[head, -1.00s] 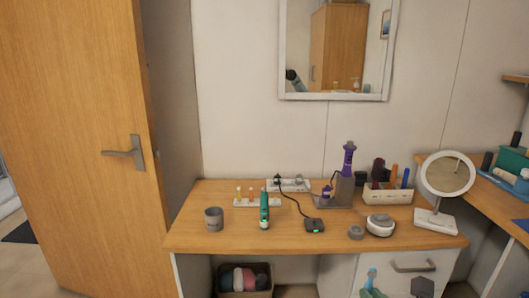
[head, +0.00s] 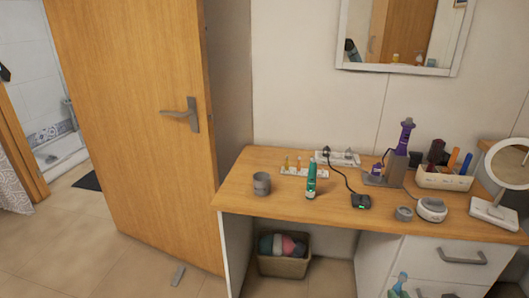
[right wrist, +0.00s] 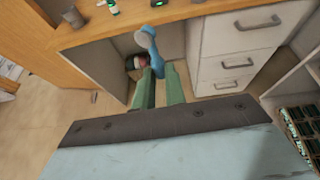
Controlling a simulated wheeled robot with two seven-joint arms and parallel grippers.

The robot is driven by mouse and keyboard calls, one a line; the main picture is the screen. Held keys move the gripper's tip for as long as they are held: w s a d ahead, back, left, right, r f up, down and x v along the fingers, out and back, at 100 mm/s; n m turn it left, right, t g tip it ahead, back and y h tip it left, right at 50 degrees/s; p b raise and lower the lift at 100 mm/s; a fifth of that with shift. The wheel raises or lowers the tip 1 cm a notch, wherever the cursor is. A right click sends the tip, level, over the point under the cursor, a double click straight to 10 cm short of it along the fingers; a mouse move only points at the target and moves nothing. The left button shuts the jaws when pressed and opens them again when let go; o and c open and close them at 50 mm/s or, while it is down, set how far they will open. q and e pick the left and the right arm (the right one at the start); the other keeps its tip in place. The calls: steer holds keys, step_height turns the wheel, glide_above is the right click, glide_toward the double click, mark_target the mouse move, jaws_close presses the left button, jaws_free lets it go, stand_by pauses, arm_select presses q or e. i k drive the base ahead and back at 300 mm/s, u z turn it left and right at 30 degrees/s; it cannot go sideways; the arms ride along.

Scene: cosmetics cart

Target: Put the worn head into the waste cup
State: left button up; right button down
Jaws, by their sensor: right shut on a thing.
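The worn head (right wrist: 152,56) is a blue piece with a pale, rounded far end. My right gripper (right wrist: 158,76) is shut on it, below and in front of the desktop. In the head view the worn head (head: 400,280) and the gripper show only at the bottom edge, in front of the drawers. The waste cup (head: 262,184) is a grey cup standing upright at the left of the desktop; its inside cannot be made out. It also shows at the top left of the right wrist view (right wrist: 73,17), apart from the gripper. My left gripper is out of view.
A green handle (head: 310,180) stands right of the cup, before a white rack (head: 292,171) with small heads. A black charger (head: 361,201), a grey jar (head: 404,213) and a purple device (head: 405,137) stand farther right. A basket (head: 285,266) sits under the desk.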

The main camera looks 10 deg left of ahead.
mark_target(261, 193)
steer(key=u, duration=2.05)
steer(key=i, duration=2.05)
steer(key=z, duration=2.75)
